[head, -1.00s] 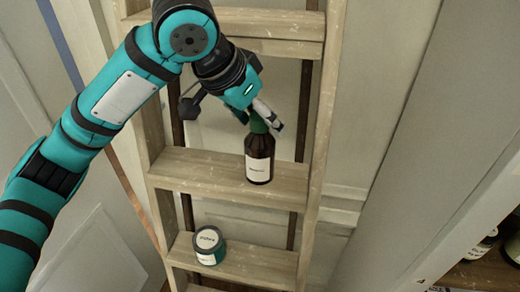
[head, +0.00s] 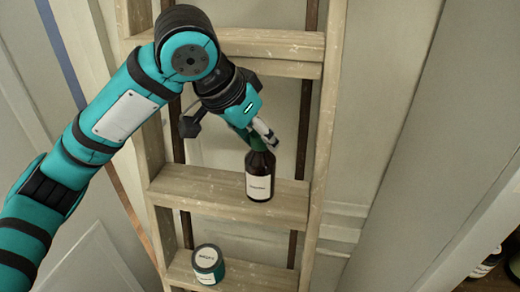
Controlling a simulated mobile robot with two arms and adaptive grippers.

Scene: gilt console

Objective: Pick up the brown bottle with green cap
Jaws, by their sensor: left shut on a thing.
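The brown bottle (head: 259,185) with a white label is upright at a wooden ladder step (head: 205,192). Its green cap (head: 257,143) is partly hidden by my left gripper (head: 264,136). The gripper comes down from the upper left and is shut on the cap. The bottle's base shows over the step's front part; I cannot tell whether it touches the step. My right gripper is not in view.
The ladder's side rails flank the bottle. Several dark bottles show at the lower right edge. An upper step (head: 280,45) is bare.

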